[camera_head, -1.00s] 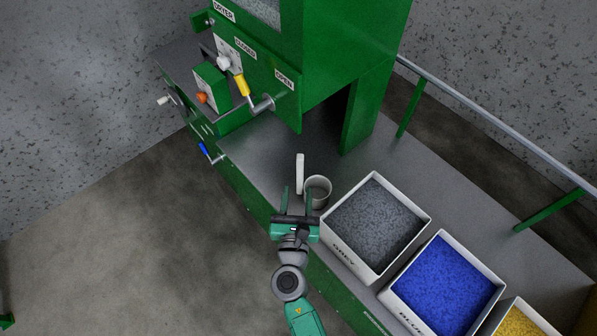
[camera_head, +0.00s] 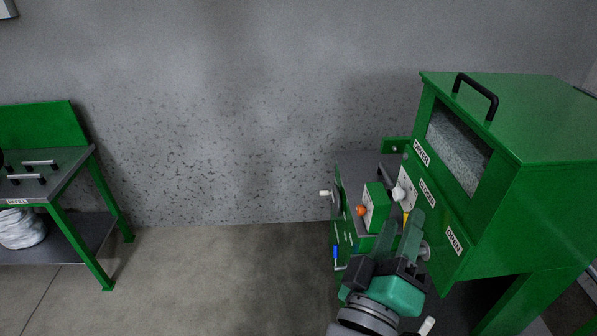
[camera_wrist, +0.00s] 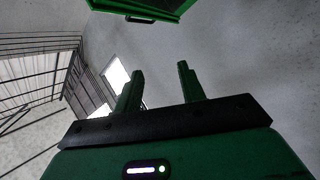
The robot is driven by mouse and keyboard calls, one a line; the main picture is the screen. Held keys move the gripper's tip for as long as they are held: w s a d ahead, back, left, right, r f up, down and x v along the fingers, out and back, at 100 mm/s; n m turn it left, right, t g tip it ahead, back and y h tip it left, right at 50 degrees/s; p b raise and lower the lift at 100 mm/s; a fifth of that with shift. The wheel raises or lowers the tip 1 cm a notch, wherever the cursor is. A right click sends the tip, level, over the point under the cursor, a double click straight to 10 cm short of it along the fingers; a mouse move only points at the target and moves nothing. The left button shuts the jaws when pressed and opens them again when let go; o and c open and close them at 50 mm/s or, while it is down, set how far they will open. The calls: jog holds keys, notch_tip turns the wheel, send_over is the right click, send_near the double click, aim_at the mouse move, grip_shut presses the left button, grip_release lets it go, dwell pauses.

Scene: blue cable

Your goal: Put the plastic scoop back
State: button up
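My gripper (camera_head: 402,218) is raised in front of the green dryer, its fingers pointing up in the head view. In the wrist view the two fingers (camera_wrist: 160,72) stand apart with nothing between them. A small white piece (camera_head: 427,326) shows at the bottom edge of the head view, right of my gripper; it looks like the handle of the white plastic scoop on the bench. The rest of the scoop is hidden or out of view.
The green dryer (camera_head: 520,205) stands on the right, its front carrying a white-knobbed lever (camera_head: 399,193). A control box with an orange knob (camera_head: 362,210) is beside it. A green-legged table (camera_head: 70,165) is at far left. The floor between is clear.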

jog(key=s+a+r+m+t+y, duration=0.2)
jog(key=s+a+r+t+y, duration=0.1)
jog(key=s+a+r+y, duration=0.2)
jog(key=s+a+r+m+t+y, duration=0.3)
jog(key=s+a+r+y, duration=0.2)
jog(key=a+r, duration=0.4)
notch_tip(320, 180, up, 5)
jog(key=shift+a+f+t+y, duration=0.1)
jog(key=shift+a+t+y, duration=0.2)
jog(key=shift+a, duration=0.05)
